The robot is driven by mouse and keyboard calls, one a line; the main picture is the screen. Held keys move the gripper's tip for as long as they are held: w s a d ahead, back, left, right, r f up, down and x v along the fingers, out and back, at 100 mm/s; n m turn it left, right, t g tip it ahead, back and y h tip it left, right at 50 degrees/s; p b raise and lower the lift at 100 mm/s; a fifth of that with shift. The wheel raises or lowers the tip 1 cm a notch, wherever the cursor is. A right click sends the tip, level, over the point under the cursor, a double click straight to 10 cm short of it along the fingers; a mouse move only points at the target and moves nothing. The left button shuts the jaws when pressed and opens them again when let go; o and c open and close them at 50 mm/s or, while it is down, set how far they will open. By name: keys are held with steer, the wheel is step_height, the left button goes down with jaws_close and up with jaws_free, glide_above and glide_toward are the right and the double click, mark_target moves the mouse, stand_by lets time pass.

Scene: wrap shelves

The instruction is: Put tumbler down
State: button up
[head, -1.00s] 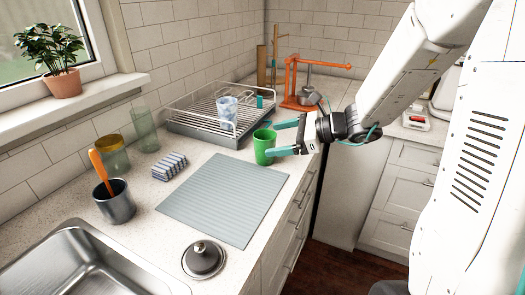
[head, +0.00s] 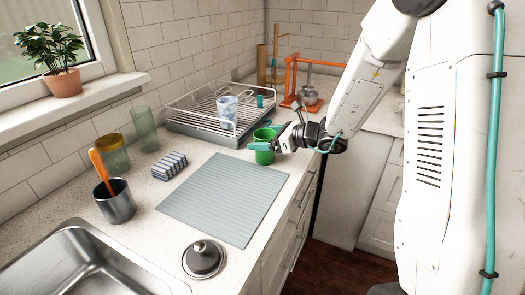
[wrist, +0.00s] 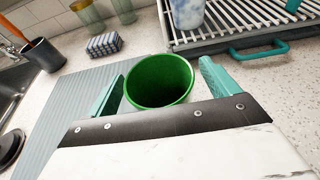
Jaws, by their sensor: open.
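A green tumbler (head: 264,155) stands upright on the counter beside the ribbed mat's far right corner, in front of the dish rack. In the wrist view the green tumbler (wrist: 160,82) is empty inside and sits between my fingers. My gripper (head: 266,139) is open, with one teal finger on each side of the tumbler; in the wrist view the gripper (wrist: 161,76) shows a gap at the right finger. Whether the left finger touches the tumbler I cannot tell. The grey-blue mat (head: 225,195) lies flat and bare.
The dish rack (head: 195,125) holds a patterned glass (head: 227,110). Amber (head: 113,153) and pale green (head: 145,130) glasses stand by the wall. A striped sponge (head: 170,165), a metal cup (head: 115,202) with an orange-handled utensil and a dark lid (head: 203,258) surround the mat. The sink is front left.

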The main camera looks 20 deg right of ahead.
steer(key=shift+c, duration=0.4)
steer(key=c, duration=1.1)
steer(key=shift+r, duration=0.1)
